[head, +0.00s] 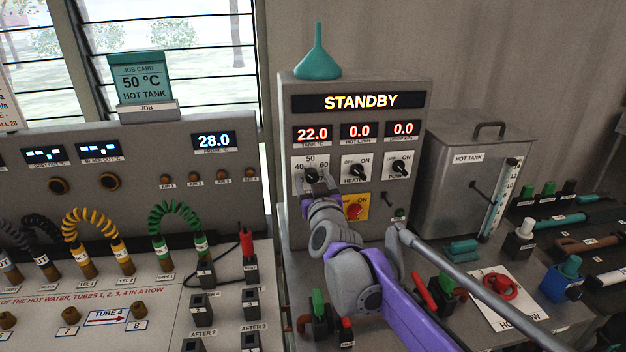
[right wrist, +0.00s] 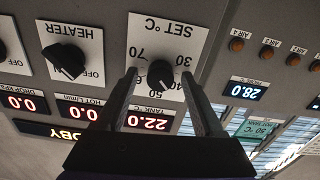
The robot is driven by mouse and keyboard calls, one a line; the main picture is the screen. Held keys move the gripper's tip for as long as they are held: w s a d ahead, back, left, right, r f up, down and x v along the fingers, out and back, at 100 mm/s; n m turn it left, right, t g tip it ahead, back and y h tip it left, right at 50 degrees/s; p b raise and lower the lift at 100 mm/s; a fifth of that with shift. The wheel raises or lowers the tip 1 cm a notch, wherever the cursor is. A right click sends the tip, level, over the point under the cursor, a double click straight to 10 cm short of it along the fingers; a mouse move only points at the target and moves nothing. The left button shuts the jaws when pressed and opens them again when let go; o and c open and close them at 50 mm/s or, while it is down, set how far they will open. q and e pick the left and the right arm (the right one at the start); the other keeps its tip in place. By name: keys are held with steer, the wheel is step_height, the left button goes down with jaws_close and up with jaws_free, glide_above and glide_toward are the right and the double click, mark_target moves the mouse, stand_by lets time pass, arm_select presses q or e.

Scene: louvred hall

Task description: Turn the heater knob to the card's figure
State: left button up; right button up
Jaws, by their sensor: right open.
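The job card (head: 140,80) reads 50 °C, hot tank. The heater knob (right wrist: 160,73) is the round black dial on the white SET °C plate (right wrist: 160,38), low on the left of the grey heater panel (head: 415,105) in the head view. The right wrist view shows it upside down. My right gripper (right wrist: 160,77) is open, its two fingers on either side of the knob; I cannot tell whether they touch it. The knob's mark appears near the 40 side, but its exact setting is unclear. In the head view my right gripper (head: 314,184) partly covers the dial. My left gripper is not in view.
The panel display (head: 361,101) reads STANDBY, and the tank readout (head: 312,134) shows 22.0. The black HEATER switch (head: 357,172) is close beside the dial. A yellow-plated red switch (head: 355,208) is below. A teal funnel (head: 317,62) stands on top. The hot tank (head: 460,190) stands to the right.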

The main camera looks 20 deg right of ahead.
jaws_close()
steer(key=shift+m, duration=0.3)
steer(key=m+p, duration=0.2)
steer(key=m, duration=0.2)
steer(key=shift+r, duration=0.1)
steer(key=shift+m+p, duration=1.15)
steer(key=shift+m, duration=0.85)
jaws_free()
